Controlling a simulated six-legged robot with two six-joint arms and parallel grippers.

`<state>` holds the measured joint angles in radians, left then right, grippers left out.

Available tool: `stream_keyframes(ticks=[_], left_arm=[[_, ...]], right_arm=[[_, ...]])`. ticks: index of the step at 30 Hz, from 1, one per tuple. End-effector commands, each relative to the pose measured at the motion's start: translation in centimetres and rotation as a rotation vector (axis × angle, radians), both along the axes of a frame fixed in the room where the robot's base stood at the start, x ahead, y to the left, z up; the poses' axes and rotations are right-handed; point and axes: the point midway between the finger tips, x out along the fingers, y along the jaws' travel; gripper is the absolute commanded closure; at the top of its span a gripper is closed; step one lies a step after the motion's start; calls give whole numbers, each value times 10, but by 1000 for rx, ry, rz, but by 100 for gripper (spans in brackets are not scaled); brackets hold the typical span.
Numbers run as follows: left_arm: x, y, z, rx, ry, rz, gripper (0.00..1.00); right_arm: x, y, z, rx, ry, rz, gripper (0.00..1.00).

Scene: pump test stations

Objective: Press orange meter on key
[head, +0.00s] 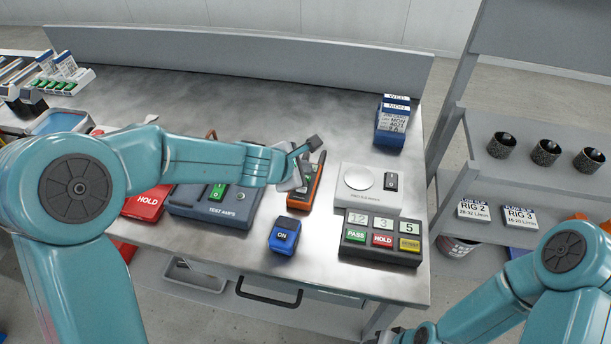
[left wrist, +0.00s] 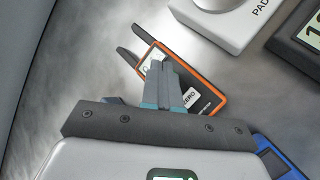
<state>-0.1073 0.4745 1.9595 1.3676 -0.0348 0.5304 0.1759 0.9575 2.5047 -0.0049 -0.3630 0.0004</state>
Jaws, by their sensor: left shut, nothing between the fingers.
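The orange meter (head: 316,184) lies on the metal bench, with an orange rim and dark face. It also shows in the left wrist view (left wrist: 206,91), with a ZERO label and two dark prongs at its far end. My left gripper (head: 310,145) is shut and empty, over the meter. The meter's on key is not clearly visible. My right arm shows at the lower right, but its gripper cannot be made out.
A blue ON block (head: 284,235) stands just in front of the meter. A TEST AMPS box (head: 205,205) is to the left. A pad unit (head: 365,190) and a PASS/HOLD counter (head: 381,238) are to the right. A blue card box (head: 393,125) stands behind.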

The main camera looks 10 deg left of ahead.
Motion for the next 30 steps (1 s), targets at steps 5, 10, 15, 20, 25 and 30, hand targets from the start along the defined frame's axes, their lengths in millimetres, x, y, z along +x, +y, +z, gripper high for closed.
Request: stream_keyframes(ticks=[5,10,15,20,25,30], left_arm=[[0,0,0,0,0,0,100],[0,0,0,0,0,0,100],[0,0,-1,0,0,0,100],[0,0,-9,0,0,0,100],[0,0,-9,0,0,0,100],[0,0,-9,0,0,0,100]], right_arm=[[0,0,0,0,0,0,57],[0,0,0,0,0,0,57],[0,0,-1,0,0,0,57],[0,0,-8,0,0,0,57],[0,0,-9,0,0,0,57],[0,0,-9,0,0,0,57]])
